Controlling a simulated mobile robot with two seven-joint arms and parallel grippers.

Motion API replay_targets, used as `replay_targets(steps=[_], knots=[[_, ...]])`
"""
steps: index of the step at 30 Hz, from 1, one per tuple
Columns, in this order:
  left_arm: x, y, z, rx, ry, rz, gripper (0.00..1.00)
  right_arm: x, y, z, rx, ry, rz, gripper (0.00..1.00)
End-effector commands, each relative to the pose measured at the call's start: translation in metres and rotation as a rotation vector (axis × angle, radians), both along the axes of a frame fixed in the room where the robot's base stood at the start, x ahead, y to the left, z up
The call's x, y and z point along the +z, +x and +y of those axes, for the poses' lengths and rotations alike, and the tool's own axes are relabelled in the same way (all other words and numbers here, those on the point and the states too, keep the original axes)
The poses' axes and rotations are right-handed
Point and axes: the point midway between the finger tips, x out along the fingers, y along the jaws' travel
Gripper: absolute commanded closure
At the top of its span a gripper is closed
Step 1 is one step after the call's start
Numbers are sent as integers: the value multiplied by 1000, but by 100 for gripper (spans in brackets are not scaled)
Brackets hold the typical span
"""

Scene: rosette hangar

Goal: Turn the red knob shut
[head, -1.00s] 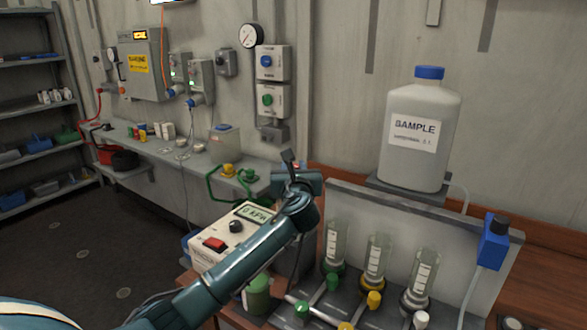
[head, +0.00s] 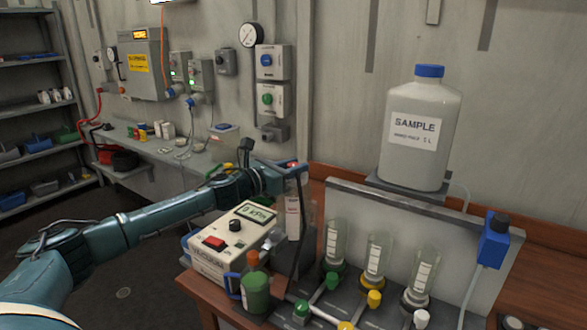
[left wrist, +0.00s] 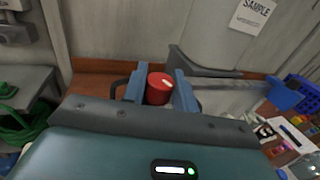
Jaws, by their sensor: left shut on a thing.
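The red knob (left wrist: 159,88) shows in the left wrist view between the two blue fingers of my left gripper (left wrist: 160,96), which is shut on it. A pale pointer mark on the knob's face slants towards the upper right. In the head view my left gripper (head: 279,179) is beyond the meter box, behind the left end of the tube rack. My right gripper is not in view.
A cream meter box (head: 213,267) and a green bottle with an orange cap (head: 256,292) stand just below my left wrist. The tube rack (head: 400,220) is to the right, with a sample bottle (head: 420,120) above it. A side bench (head: 155,150) runs along the wall.

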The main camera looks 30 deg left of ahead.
Motion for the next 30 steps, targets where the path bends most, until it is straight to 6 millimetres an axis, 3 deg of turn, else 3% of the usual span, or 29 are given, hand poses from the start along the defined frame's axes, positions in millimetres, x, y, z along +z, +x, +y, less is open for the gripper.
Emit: replay_targets(steps=[15, 30], knots=[[-4, 1, 1, -396, -1, -5, 94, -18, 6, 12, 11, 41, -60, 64], [0, 0, 0, -517, -1, -2, 94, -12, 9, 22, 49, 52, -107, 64]])
